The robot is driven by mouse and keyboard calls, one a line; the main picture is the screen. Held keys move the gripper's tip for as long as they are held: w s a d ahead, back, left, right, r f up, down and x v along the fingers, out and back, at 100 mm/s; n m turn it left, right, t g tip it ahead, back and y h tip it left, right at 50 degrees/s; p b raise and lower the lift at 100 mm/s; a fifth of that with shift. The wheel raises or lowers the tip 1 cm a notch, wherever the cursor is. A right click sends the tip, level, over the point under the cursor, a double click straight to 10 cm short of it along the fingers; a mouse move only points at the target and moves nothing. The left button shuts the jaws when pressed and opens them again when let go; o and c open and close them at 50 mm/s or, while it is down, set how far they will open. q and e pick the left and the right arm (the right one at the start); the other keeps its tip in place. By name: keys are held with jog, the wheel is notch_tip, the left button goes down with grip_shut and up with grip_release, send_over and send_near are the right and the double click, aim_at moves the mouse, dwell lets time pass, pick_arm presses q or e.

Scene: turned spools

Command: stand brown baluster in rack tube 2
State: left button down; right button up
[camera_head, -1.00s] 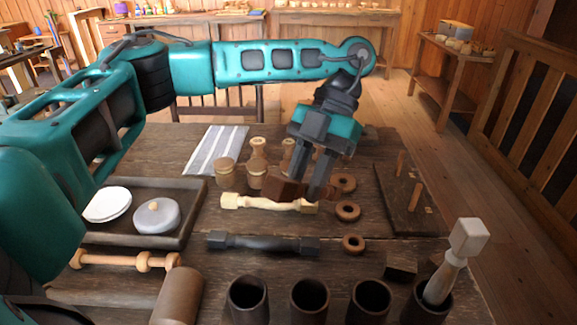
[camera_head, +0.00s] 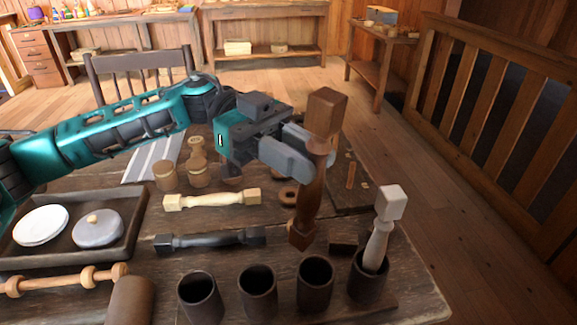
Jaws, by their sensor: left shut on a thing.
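The brown baluster (camera_head: 310,190) is upright in the camera_head view, its square ends at top and bottom. My left gripper (camera_head: 302,152) is shut on its upper part, from the left. The baluster's lower end hangs above the table, behind the rack tubes in the picture. The rack has a row of dark tubes: the leftmost (camera_head: 199,301), the second from left (camera_head: 258,294) and the third (camera_head: 314,288) look empty. The rightmost tube (camera_head: 367,285) holds a pale grey baluster (camera_head: 379,235), leaning slightly. I see no tube numbers. My right gripper is out of view.
A cream baluster (camera_head: 212,200) and a black baluster (camera_head: 211,240) lie on the table (camera_head: 180,218). Turned wooden pieces (camera_head: 197,172) stand behind. A small dark block (camera_head: 343,245) lies near the tubes.

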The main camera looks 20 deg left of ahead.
pick_arm(q)
jog(key=shift+w+d+r+n+t+h, duration=0.15)
jog(key=shift+d+r+n+t+h, duration=0.25)
jog(key=shift+d+r+h, duration=0.25)
jog(key=shift+r, duration=0.1)
notch_tip(320, 180, down, 2)
jog(key=b, duration=0.2)
jog(key=shift+b, duration=0.3)
jog(key=shift+f+b, duration=0.85)
jog(key=shift+b, duration=0.1)
jog(key=shift+f+b, duration=0.3)
jog(key=shift+b, duration=0.05)
jog(key=shift+f+b, duration=0.5)
jog(key=shift+b, duration=0.15)
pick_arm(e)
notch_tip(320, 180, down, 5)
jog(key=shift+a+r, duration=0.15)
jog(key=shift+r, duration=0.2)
